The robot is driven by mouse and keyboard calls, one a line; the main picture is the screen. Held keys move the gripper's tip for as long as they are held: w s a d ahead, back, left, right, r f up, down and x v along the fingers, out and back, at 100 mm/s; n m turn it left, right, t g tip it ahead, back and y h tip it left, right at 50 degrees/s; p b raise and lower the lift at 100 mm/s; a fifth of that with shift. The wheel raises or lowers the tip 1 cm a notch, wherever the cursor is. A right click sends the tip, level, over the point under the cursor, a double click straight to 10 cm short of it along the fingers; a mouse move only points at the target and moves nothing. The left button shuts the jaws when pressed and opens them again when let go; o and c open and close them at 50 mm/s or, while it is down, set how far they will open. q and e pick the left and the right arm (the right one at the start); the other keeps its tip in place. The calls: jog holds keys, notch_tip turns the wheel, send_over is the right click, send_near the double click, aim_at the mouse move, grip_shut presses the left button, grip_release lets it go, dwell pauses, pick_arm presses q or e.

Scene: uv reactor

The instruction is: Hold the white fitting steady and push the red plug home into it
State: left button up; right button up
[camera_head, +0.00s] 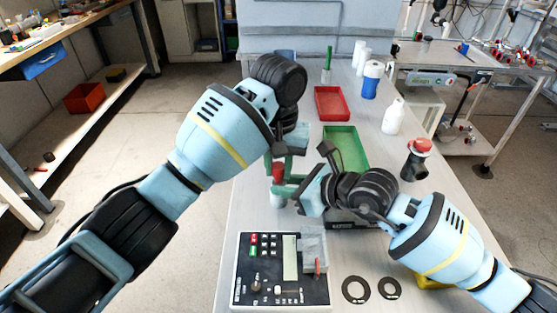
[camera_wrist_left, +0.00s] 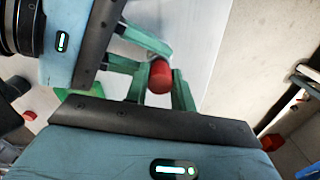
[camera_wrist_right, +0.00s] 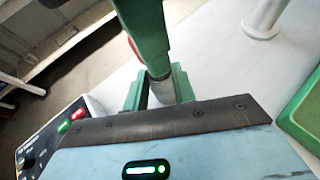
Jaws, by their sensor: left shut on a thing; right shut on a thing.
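The red plug (camera_head: 278,172) is held upright above the table's left edge by my left gripper (camera_head: 276,160). In the left wrist view the plug (camera_wrist_left: 160,76) sits between the green fingers of my left gripper (camera_wrist_left: 160,88). The white fitting (camera_head: 277,200) is directly below the plug. My right gripper (camera_head: 284,190) is shut on it from the right. In the right wrist view the fitting (camera_wrist_right: 160,92) is between the green fingers of my right gripper (camera_wrist_right: 158,90). Fingers hide the joint, so I cannot tell how deep the plug sits.
A control box (camera_head: 283,270) stands in front of the grippers, with two black rings (camera_head: 356,289) to its right. A green tray (camera_head: 345,132), red tray (camera_head: 332,90), white bottle (camera_head: 393,116) and red-topped black object (camera_head: 417,158) stand farther back. Bare tabletop lies between them.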

pick_arm(q)
jog(key=shift+r, duration=0.45)
dwell(1.3)
jog(key=shift+f, duration=0.85)
dwell(0.4)
jog(key=shift+r, duration=0.4)
jog(key=shift+f, duration=0.35)
dwell(1.8)
jog(key=shift+r, duration=0.35)
jog(key=shift+w+f, duration=0.1)
jog(key=shift+f, duration=0.35)
dwell(1.7)
